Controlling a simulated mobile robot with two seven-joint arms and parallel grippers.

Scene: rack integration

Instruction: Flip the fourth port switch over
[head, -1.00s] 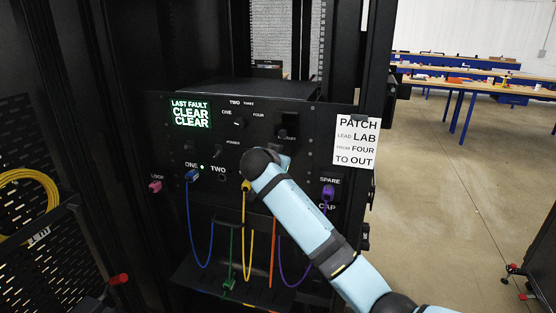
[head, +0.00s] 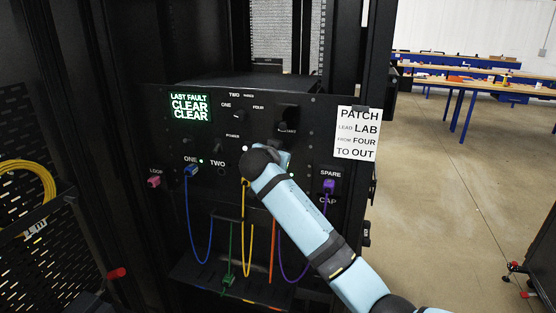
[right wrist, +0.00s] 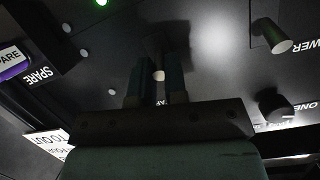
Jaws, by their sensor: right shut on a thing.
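The black patch panel (head: 212,142) stands in the rack, with port labels ONE and TWO along its lower row. My right arm reaches in from the right, and its wrist covers the ports to the right of TWO. In the right wrist view my right gripper (right wrist: 157,90) has its two fingers close together on either side of a small switch with a pale tip (right wrist: 159,76). The gripper is shut on this switch. The switch's port label is hidden, and which way it is tipped cannot be told. My left gripper is not in view.
A blue cable (head: 189,215) plugs in at ONE, a purple one (head: 328,200) at SPARE, and a pink plug (head: 154,182) sits at LOOP. Yellow, green and orange cables hang below. A lit display (head: 189,107) reads LAST FAULT CLEAR CLEAR. A patch note (head: 356,134) hangs at right.

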